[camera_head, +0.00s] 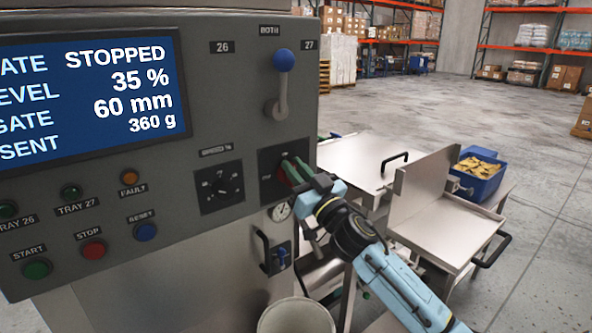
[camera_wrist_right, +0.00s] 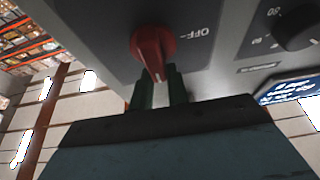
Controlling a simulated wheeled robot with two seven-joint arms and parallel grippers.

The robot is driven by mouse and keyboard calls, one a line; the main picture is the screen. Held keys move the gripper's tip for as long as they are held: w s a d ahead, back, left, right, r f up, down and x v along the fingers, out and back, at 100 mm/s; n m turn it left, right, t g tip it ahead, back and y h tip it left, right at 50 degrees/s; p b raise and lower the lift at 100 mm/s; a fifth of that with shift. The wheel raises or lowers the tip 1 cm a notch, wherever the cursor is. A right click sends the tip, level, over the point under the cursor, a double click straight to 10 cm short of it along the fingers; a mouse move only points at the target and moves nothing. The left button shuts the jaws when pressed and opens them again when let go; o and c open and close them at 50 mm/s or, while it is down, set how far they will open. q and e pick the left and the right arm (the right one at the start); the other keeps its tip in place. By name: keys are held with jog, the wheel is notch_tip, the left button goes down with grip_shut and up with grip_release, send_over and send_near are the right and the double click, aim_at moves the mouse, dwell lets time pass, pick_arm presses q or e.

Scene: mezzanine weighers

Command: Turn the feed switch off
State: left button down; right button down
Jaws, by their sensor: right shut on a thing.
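The feed switch is a red rotary knob (camera_wrist_right: 153,48) on a dark plate of the grey control panel, in the right wrist view. An "OFF" label (camera_wrist_right: 200,32) stands beside it. In the head view the switch plate (camera_head: 270,163) shows, with the knob mostly hidden by my right gripper (camera_head: 292,170). My right gripper's green fingers, also in the right wrist view (camera_wrist_right: 159,92), are shut on the knob. The screen (camera_head: 90,95) reads STOPPED, 35 %, 60 mm and 360 g. My left gripper is not in view.
A numbered dial (camera_head: 220,186) sits left of the switch, and a blue-knobbed lever (camera_head: 282,80) is above it. START (camera_head: 36,269), STOP (camera_head: 93,250) and RESET (camera_head: 146,231) buttons are at lower left. A steel tray (camera_head: 440,235) and blue crate (camera_head: 482,186) stand to the right.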

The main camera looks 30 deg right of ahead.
jog(key=shift+f+n, duration=0.15)
jog(key=shift+n, duration=0.15)
jog(key=n+g+y+p, duration=0.1)
jog(key=n+y, duration=0.1)
jog(key=n, duration=0.2)
jog(key=a+n+g+y+p, duration=0.1)
jog(key=n, duration=0.3)
jog(key=n+g+y+p, duration=0.1)
jog(key=n+y+p, duration=0.1)
jog(key=n, duration=0.2)
jog(key=shift+a+f+y, duration=0.2)
jog(key=shift+f+y, duration=0.1)
jog(key=n+p, duration=0.1)
jog(key=n, duration=0.1)
jog(key=n+g+p, duration=0.1)
jog(key=n, duration=0.1)
jog(key=n+g+p, duration=0.1)
jog(key=n, duration=0.1)
jog(key=shift+a+f+y+p, duration=0.2)
jog(key=shift+f+y+p, duration=0.1)
jog(key=shift+y+p, duration=0.1)
jog(key=shift+f+n+g+p, duration=0.2)
jog(key=shift+n+g+p, duration=0.3)
jog(key=shift+n, duration=0.45)
jog(key=shift+f+n+g+p, duration=0.15)
jog(key=shift+n+g+p, duration=0.15)
jog(key=shift+n+p, duration=0.55)
